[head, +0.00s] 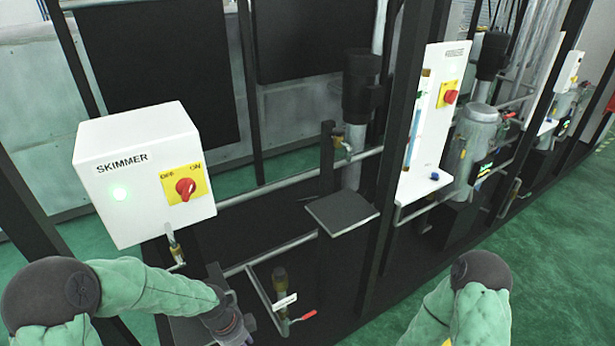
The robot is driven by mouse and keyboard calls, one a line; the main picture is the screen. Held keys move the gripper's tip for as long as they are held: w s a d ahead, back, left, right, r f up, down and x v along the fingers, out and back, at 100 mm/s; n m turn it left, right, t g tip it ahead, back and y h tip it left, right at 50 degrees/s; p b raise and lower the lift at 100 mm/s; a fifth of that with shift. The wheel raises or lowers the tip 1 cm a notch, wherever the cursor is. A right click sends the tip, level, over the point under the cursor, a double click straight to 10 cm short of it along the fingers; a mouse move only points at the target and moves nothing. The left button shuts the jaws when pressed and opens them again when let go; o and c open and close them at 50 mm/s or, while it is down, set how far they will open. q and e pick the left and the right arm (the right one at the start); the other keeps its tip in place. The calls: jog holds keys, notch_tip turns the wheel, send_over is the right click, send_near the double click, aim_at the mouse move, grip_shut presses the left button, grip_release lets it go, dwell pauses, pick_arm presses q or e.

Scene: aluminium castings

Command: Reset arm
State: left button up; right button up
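My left arm (150,290), in a green sleeve, comes in from the lower left and reaches right below the skimmer box. Its grey wrist (228,320) runs down to the bottom edge, and the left gripper's fingers are out of the picture. My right arm (465,310), also in a green sleeve, shows only its bent upper part at the lower right. The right gripper is below the picture. No held object shows at either arm.
A white SKIMMER box (140,170) with a lit green lamp and a red rotary switch (186,189) stands above my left wrist. A red-handled valve (303,317) is right of that wrist. Dark frame posts and pipes fill the middle. Green floor (560,270) is clear at right.

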pick_arm(q)
jog(key=s+d+f+n, duration=0.3)
jog(key=s+f+n, duration=0.3)
jog(key=n, duration=0.5)
jog(key=s+d+f+n+h, duration=0.1)
jog(key=s+d+f+n, duration=0.3)
jog(key=f+n, duration=0.4)
jog(key=s+n, duration=0.1)
jog(key=n, duration=0.2)
jog(key=shift+s+f+n+h, duration=0.3)
jog(key=shift+s+n, duration=0.1)
